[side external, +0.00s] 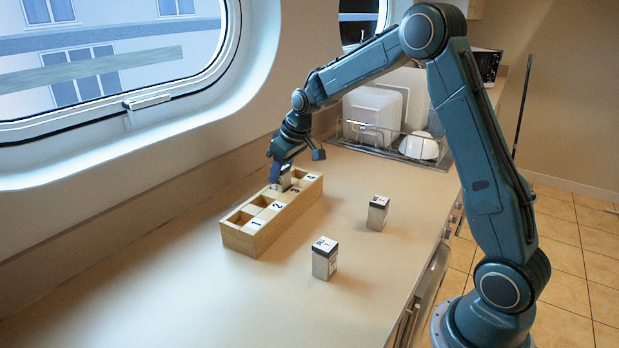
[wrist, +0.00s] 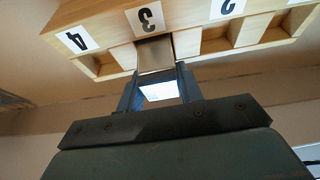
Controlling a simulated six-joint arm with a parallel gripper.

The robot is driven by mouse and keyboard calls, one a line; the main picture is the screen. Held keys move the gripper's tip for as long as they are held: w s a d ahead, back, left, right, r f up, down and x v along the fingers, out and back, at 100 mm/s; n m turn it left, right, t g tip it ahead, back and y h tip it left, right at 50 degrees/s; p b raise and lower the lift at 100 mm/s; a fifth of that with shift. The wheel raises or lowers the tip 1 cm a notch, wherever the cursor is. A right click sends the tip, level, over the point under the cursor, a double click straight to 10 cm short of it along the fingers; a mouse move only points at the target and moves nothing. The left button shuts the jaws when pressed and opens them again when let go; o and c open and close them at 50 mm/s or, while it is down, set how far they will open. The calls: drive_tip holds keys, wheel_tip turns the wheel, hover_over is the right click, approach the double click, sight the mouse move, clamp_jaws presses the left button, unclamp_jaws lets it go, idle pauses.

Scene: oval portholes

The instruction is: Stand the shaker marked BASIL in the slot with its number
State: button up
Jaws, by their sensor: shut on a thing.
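My gripper (side external: 280,176) is shut on a small shaker (side external: 287,178) at the wooden rack (side external: 243,243). The wrist view shows the held shaker's pale top (wrist: 158,91) between my two fingers (wrist: 159,88). Its grey body reaches to the slot marked 3 (wrist: 146,18); how deep it sits is hidden. The slots marked 1 and 2 look empty in the side view, and slot 4 (wrist: 76,40) looks empty in the wrist view. The name on the held shaker is not readable.
Two more shakers stand upright on the counter, one near the front (side external: 325,258) and one further right (side external: 377,212); their names are too small to read. A dish rack (side external: 395,145) with white dishes stands at the back. The front left counter is clear.

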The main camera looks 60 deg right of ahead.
drive_tip(key=shift+f, duration=0.45)
idle(0.4)
drive_tip(key=o, duration=1.5)
drive_tip(key=shift+r, duration=0.15)
drive_tip(key=shift+r, duration=3.4)
